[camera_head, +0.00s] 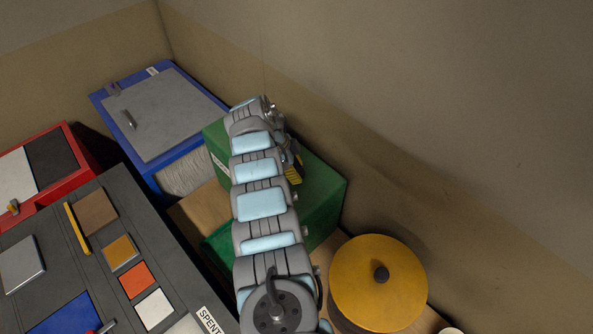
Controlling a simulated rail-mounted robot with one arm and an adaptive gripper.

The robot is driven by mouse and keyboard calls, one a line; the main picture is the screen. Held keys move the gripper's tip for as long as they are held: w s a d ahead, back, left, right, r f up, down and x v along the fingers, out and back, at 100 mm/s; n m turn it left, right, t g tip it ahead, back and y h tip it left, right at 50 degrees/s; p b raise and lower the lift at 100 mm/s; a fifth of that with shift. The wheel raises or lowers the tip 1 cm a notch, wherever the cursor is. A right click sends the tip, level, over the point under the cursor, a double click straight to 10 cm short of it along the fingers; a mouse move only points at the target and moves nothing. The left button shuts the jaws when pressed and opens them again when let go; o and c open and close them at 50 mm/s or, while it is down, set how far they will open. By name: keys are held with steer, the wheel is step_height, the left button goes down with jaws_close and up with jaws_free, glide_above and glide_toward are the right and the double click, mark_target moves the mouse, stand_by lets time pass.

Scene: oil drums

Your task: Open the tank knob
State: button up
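A round yellow lid or drum top (365,300) with a small dark knob (381,273) in its middle is at the lower right. A green box-shaped tank (322,195) stands behind it, partly hidden by my arm. I cannot tell which of these the task calls the tank. My arm reaches up the middle of the view and over the green tank. My gripper (291,165) seems to be the dark and yellow part at the arm's far right side, above the green tank and apart from the yellow lid. Its fingers are too small and overlapped to read.
A blue box with a grey lid and handle (165,115) stands at the back left. A red bin (75,145) is at the far left. A dark panel with coloured tiles (175,260) fills the lower left. Walls (420,130) close off the back and right.

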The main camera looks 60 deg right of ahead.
steer(key=shift+n+h+p, duration=0.5)
steer(key=shift+n+p, duration=0.6)
steer(key=shift+p, duration=0.15)
steer(key=shift+s+n+t+h+p, duration=0.1)
steer(key=shift+n+t+h+p, duration=0.25)
steer(key=shift+n+p, duration=0.55)
steer(key=n+t+p, duration=0.1)
steer(key=n, duration=0.1)
steer(key=n+p, duration=0.1)
steer(key=n, duration=0.2)
steer(key=shift+t+h+p, duration=0.3)
steer(key=shift+t+h, duration=0.05)
steer(key=n+t+p, duration=0.1)
steer(key=n+p, duration=0.1)
steer(key=n, duration=0.2)
steer(key=shift+t, duration=0.4)
steer(key=shift+a+f+n+t+p, duration=0.1)
steer(key=shift+n+t+p, duration=0.3)
steer(key=shift+n, duration=0.8)
steer(key=shift+f+n+t+p, duration=0.1)
steer(key=shift+n+t+p, duration=0.25)
steer(key=shift+n, duration=0.85)
